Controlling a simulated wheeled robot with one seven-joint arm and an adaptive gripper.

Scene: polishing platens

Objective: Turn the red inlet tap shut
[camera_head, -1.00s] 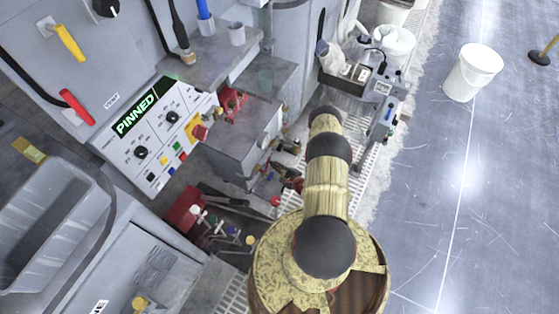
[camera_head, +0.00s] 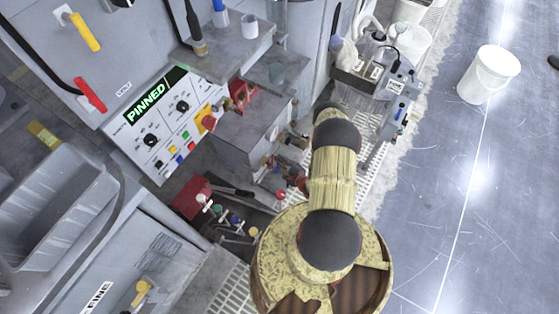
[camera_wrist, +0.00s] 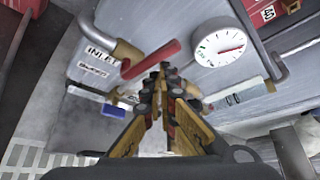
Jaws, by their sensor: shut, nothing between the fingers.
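The red tap handle (camera_wrist: 150,60) lies slanted across the upper middle of the wrist view, beside the "INLET" label (camera_wrist: 101,53) and at the end of a bent pipe (camera_wrist: 127,50). My gripper (camera_wrist: 165,70) is shut and empty. Its fingertips appear just below the red handle in the picture; I cannot tell if they touch it. In the head view my arm leans over the low pipework, and my gripper is mostly hidden there.
A round white gauge (camera_wrist: 220,47) is right of the handle, with another pipe (camera_wrist: 258,45) curving past it. A blue handle (camera_wrist: 113,110) sits lower left. In the head view, a red box (camera_head: 191,197) and several small valves stand low beside my arm. Open floor lies right, around a white bucket (camera_head: 489,75).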

